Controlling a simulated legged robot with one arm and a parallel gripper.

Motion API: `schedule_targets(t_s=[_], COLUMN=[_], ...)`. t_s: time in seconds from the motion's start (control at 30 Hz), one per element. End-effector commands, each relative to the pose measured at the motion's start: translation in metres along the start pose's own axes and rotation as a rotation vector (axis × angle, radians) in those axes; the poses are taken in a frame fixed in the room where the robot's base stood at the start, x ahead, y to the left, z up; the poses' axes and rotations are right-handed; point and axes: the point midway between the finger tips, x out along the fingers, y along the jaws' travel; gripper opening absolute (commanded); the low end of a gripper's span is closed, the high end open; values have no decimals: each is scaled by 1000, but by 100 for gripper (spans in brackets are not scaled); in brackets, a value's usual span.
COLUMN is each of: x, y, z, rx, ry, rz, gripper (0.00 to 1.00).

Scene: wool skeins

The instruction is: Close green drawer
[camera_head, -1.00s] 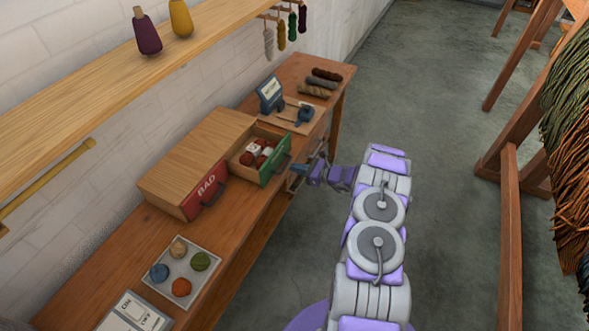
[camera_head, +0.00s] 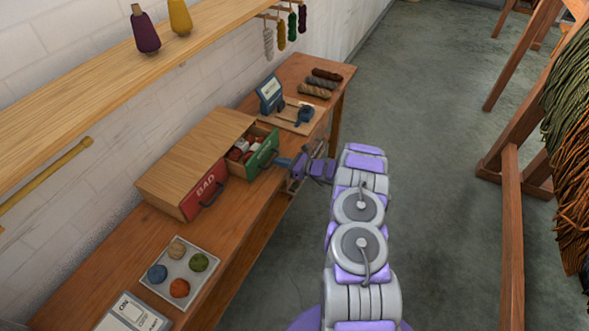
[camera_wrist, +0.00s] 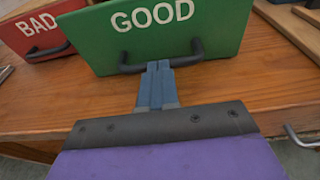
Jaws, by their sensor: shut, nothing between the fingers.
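The green drawer (camera_head: 262,155), marked GOOD in the wrist view (camera_wrist: 215,40), sticks partly out of the wooden cabinet (camera_head: 195,145). Red and white skeins (camera_head: 243,149) lie inside it. Its dark handle (camera_wrist: 130,68) is on the front panel. My gripper (camera_head: 283,161) is shut and empty, at the drawer's front. In the wrist view its closed blue fingertips (camera_wrist: 158,68) are at the handle, at the lower middle of the green front. I cannot tell whether they touch the panel or the handle.
The red BAD drawer (camera_head: 206,189) beside it is shut. A tray of yarn balls (camera_head: 205,266) is in front, and a scale (camera_head: 270,93) and skeins (camera_head: 314,90) are behind on the wooden bench (camera_head: 110,262). A shelf (camera_head: 85,92) hangs above.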

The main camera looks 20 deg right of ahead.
Motion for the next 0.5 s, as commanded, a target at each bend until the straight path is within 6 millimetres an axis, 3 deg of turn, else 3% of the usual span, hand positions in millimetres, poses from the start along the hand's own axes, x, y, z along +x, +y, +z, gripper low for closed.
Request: schedule_targets(t_s=[0.03,0.2,0.5], x=[14,49,90], y=[2,2,0], z=[0,7,17], rx=[-3,-3,1], ry=[-1,-1,0], rz=[6,5,3], gripper=[0,0,0])
